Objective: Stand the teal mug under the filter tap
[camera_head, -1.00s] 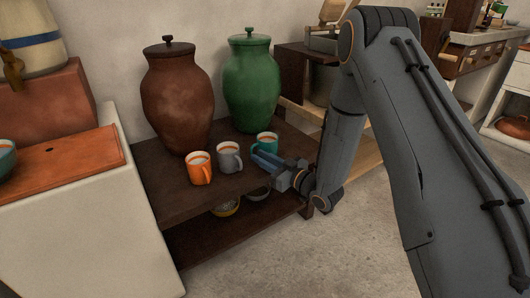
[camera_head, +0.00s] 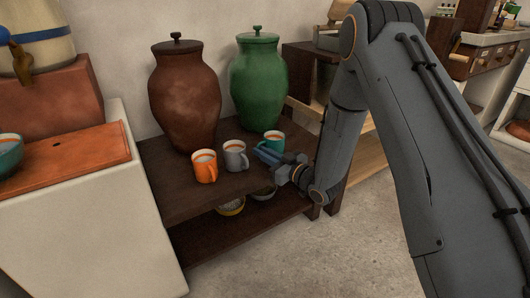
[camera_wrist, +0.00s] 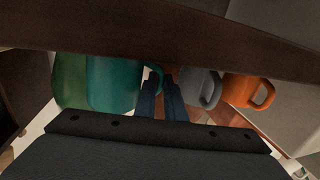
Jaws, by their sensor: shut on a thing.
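The teal mug (camera_head: 274,139) stands upright at the right end of the row on the dark wooden table, below the green jar. My gripper (camera_head: 263,154) is beside it, its blue fingers shut on the mug's handle. In the wrist view the teal mug (camera_wrist: 112,82) is left of my gripper (camera_wrist: 163,90), with its handle at the fingertips. The filter tap (camera_head: 21,63) is brownish and juts from the cream, blue-banded filter (camera_head: 42,43) at the far left. I cannot tell whether the mug's base touches the table.
A grey mug (camera_head: 235,157) and an orange mug (camera_head: 205,168) stand close left of the teal one. A brown jar (camera_head: 185,98) and a green jar (camera_head: 258,82) stand behind. Bowls (camera_head: 231,207) fill part of the lower shelf.

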